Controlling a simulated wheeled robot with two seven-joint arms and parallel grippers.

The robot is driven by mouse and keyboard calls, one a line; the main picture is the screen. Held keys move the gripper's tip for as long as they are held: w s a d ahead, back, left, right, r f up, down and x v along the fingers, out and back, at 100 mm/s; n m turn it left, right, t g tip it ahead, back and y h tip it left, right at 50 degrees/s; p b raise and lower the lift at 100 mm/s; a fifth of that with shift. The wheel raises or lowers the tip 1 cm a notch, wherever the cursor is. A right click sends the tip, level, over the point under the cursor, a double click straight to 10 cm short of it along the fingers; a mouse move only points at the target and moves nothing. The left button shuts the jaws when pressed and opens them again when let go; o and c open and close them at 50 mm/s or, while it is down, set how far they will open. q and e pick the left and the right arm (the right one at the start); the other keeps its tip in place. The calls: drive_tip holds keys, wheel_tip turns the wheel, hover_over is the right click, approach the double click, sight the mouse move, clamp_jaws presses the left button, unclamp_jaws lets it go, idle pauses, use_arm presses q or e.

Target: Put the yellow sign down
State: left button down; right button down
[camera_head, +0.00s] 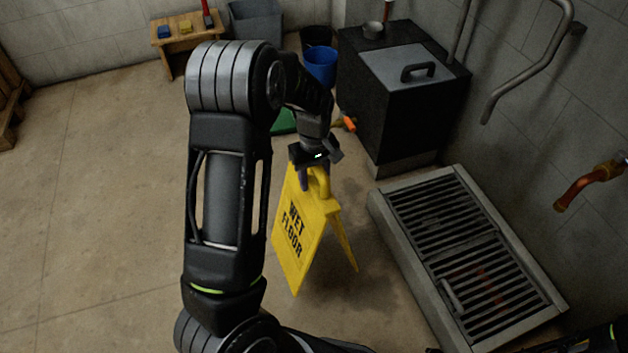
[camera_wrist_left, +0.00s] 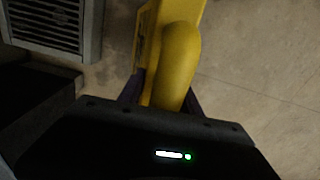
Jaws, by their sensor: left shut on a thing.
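The yellow wet floor sign (camera_head: 300,232) is an A-frame with black lettering, roughly upright, with its two panels spread apart at the bottom. My left gripper (camera_head: 316,180) is shut on the top handle of the sign. In the left wrist view, the sign's yellow handle (camera_wrist_left: 178,65) sits between the dark fingers of the left gripper (camera_wrist_left: 160,92). I cannot tell for sure whether the sign's lower edges touch the floor. My right gripper is not in view.
A raised metal grate (camera_head: 470,255) lies right of the sign. A black box with a grey lid (camera_head: 400,85) stands behind it, near a blue bucket (camera_head: 320,66). A wooden stool (camera_head: 186,32) is at the back. The concrete floor (camera_head: 95,190) at left is clear.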

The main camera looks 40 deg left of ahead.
use_arm(q)
drive_tip(key=shift+r, duration=0.1)
idle(0.4)
drive_tip(key=d+r+m+p, duration=1.1)
drive_tip(key=d+r+p, duration=0.6)
drive_tip(key=p, duration=0.4)
drive_tip(key=shift+m+p, duration=0.3)
drive_tip(key=shift+m, duration=0.1)
